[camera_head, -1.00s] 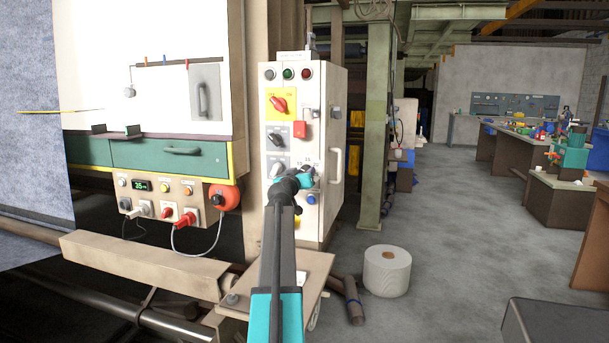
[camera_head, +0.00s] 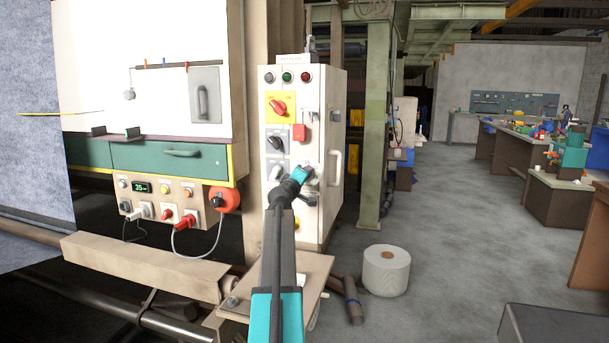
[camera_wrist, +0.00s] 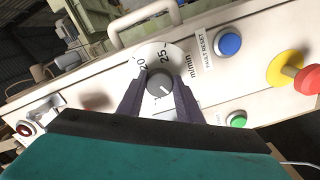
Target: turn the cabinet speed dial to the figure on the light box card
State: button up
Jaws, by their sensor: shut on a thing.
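The speed dial (camera_wrist: 159,85) is a dark grey round knob on a white scale plate (camera_wrist: 178,55) on the cabinet front (camera_head: 308,225). In the wrist view the scale shows 20, 25 and "m/min"; its other figures are hidden by my gripper. My gripper (camera_wrist: 159,92) has its two dark fingers closed on opposite sides of the knob. In the head view my gripper (camera_head: 307,172) is at the cabinet front and hides most of the dial. The white light box (camera_head: 150,60) is at left; I cannot read a figure on a card there.
Around the dial are a blue button (camera_wrist: 229,43), a green button (camera_wrist: 237,119) and a red-and-yellow emergency stop (camera_wrist: 302,77). A cabinet handle (camera_head: 336,166) is close at right. A white roll (camera_head: 387,270) stands on the floor; the floor beyond is open.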

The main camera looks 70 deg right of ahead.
jog(key=shift+n, duration=0.5)
jog(key=o, duration=1)
jog(key=shift+o, duration=0.2)
jog(key=a, duration=1.3)
jog(key=shift+s+a+b, duration=0.3)
jog(key=shift+s+a, duration=0.1)
